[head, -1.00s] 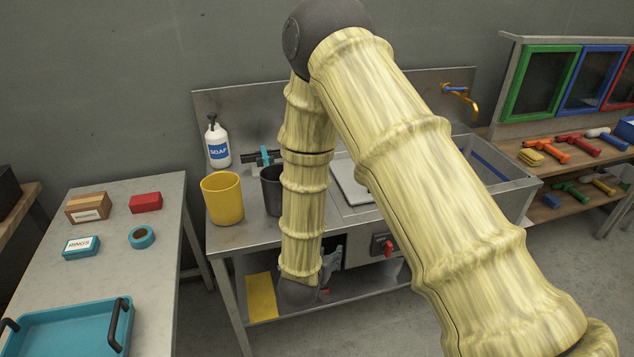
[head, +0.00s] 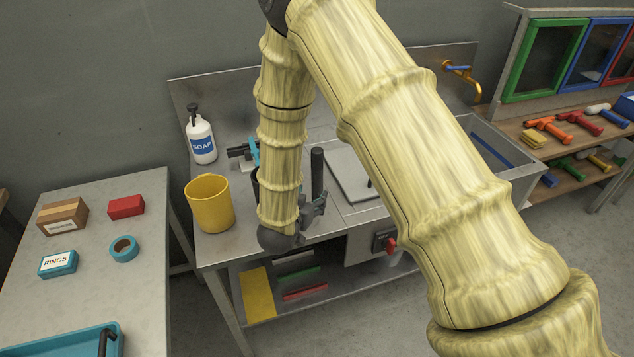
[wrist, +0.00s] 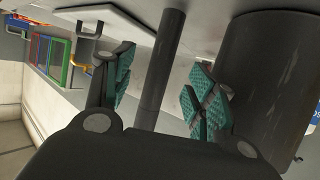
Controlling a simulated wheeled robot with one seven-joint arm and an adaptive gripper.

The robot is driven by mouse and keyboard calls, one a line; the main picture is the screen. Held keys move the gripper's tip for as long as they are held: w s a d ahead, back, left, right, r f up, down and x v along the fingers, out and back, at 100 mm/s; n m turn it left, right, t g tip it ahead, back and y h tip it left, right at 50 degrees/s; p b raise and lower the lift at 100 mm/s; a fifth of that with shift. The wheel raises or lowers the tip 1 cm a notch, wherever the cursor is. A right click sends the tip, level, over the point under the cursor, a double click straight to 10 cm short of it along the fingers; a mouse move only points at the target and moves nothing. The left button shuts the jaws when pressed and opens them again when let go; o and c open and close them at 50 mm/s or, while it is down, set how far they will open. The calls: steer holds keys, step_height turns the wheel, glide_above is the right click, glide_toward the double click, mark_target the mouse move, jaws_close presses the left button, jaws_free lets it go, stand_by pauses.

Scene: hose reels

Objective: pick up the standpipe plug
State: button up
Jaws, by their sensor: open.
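The standpipe plug appears to be the dark grey upright tube (head: 317,172) on the steel sink counter, left of the pale square lid. In the wrist view the tube (wrist: 165,62) runs between my two teal-padded fingers, with a gap on each side. My gripper (head: 313,207) is at about counter height at the sink's front, and it is open and empty in the wrist view (wrist: 160,88). The tube's lower end is hidden by my gripper in both views.
A dark cup (wrist: 275,70) stands close beside my right finger in the wrist view. A yellow mug (head: 209,204) and a soap bottle (head: 201,138) are further left. The pale square lid (head: 352,172) lies right of the tube. A red-knobbed switch (head: 385,243) is on the counter's front.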

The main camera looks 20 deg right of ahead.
mark_target(315, 190)
steer(key=x, duration=0.1)
steer(key=p+x, duration=0.1)
steer(key=x, duration=0.1)
steer(key=shift+w+a+f, duration=0.1)
steer(key=shift+w+a, duration=0.05)
steer(key=shift+w, duration=0.2)
steer(key=shift+w+d+p, duration=0.2)
steer(key=shift+d+p, duration=0.1)
steer(key=shift+p, duration=0.05)
steer(key=shift+p+x, duration=1.15)
steer(key=shift+x, duration=1.1)
steer(key=shift+f, duration=0.1)
steer(key=c, duration=1.1)
jaws_close()
